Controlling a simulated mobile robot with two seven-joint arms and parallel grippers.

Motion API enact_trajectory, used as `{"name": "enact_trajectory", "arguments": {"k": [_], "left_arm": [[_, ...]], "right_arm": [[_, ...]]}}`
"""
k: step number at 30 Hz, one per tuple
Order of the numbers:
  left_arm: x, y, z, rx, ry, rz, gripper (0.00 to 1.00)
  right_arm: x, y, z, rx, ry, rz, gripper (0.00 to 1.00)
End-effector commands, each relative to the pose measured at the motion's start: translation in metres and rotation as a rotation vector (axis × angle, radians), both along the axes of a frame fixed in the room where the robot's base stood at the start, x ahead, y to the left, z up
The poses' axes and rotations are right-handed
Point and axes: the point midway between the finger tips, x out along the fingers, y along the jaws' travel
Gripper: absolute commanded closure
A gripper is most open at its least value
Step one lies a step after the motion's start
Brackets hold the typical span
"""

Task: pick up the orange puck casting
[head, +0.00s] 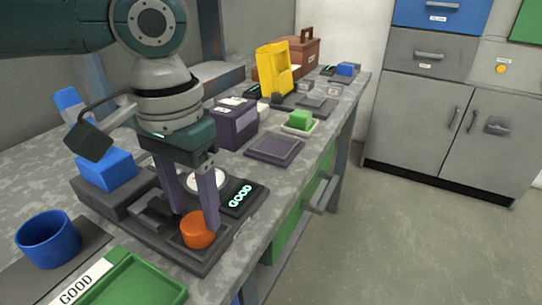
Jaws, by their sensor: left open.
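The orange puck casting (196,232) sits on a dark station plate on the workbench, in the lower left of the head view. My left gripper (196,222) points down over the plate with its two purple fingers apart. One finger overlaps the puck in the picture, and the other stands to its left. I cannot tell whether a finger touches the puck. The near finger hides part of the puck's top. My right gripper is not in view.
A blue cup (48,240) and a green tray (130,284) marked GOOD stand in front. A lit GOOD display (240,197) is right of the gripper. A purple box (234,124) and a yellow device (274,70) stand behind. The floor at right is clear.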

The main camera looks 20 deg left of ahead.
Motion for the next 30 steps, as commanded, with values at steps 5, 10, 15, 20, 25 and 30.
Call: {"name": "enact_trajectory", "arguments": {"k": [5, 10, 15, 20, 25, 30], "left_arm": [[-0.0005, -0.0005, -0.0179, -0.001, 0.000, -0.001, 0.39], [-0.0004, -0.0005, -0.0177, -0.001, -0.001, -0.001, 0.39], [-0.0004, -0.0005, -0.0176, -0.001, -0.001, -0.001, 0.54], [-0.0004, -0.0005, -0.0174, -0.001, -0.001, -0.001, 0.72], [-0.0003, -0.0005, -0.0174, -0.001, -0.001, -0.001, 0.91], [-0.0001, -0.0005, -0.0171, -0.001, -0.002, -0.001, 1.00]], "right_arm": [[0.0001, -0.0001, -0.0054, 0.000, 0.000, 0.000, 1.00], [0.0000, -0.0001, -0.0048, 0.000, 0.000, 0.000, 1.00], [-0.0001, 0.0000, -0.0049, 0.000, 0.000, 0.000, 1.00], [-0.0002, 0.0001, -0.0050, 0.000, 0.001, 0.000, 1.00], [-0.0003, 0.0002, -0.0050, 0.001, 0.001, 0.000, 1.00], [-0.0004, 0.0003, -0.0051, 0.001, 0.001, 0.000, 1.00]]}}
